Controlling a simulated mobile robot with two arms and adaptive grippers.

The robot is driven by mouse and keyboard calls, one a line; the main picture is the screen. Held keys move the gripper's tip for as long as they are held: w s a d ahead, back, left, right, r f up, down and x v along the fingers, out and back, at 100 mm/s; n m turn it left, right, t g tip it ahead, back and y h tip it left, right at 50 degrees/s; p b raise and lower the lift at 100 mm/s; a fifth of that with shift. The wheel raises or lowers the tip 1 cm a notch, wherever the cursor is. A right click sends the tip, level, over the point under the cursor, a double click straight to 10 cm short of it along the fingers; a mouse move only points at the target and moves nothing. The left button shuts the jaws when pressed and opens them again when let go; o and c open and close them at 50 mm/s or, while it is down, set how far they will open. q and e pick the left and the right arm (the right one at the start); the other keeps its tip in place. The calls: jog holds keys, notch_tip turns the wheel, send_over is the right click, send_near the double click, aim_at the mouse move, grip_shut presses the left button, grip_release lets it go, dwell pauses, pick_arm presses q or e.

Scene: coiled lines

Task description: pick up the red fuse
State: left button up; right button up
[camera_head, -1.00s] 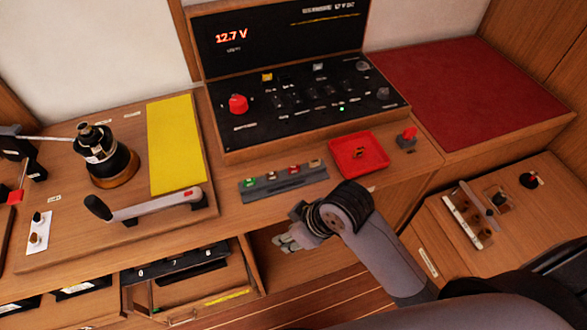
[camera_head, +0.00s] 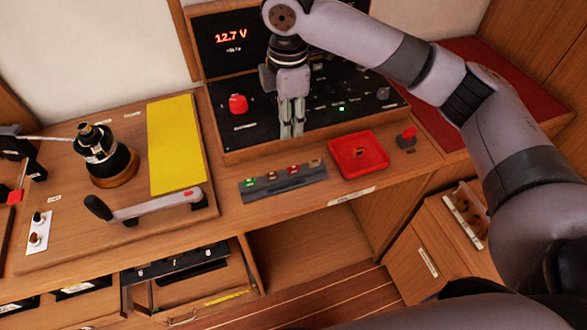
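The red fuse (camera_head: 293,170) sits upright in a grey fuse holder (camera_head: 285,185) on the wooden counter, in a row with green, brownish and tan fuses. My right gripper (camera_head: 291,134) points down in front of the black panel and appears above and behind the holder, apart from the red fuse. Its two pale fingers look close together with a thin dark line between them; whether they are open or shut is unclear. I see nothing held in it. My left gripper is not in view.
A red tray (camera_head: 360,168) with a small item in it lies right of the holder, beside a red-topped switch (camera_head: 407,137). A long-handled lever (camera_head: 150,207) and a black winch-like drum (camera_head: 107,162) stand at left. The panel (camera_head: 232,125) rises behind.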

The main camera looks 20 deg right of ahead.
jog(key=d+r, duration=0.1)
jog(key=r, duration=0.1)
jog(key=p, duration=0.3)
send_over(295, 167)
jog(key=f, duration=1.2)
jog(key=shift+w+a+f, duration=0.2)
jog(key=shift+w, duration=0.15)
jog(key=f, duration=0.1)
jog(key=f+p, duration=0.1)
jog(key=f, duration=0.2)
jog(key=shift+s+d+f, duration=0.1)
jog(key=shift+s+d, duration=0.15)
jog(key=shift+s, duration=0.1)
jog(key=shift+f, duration=0.5)
jog(key=shift+c, duration=0.6)
grip_shut()
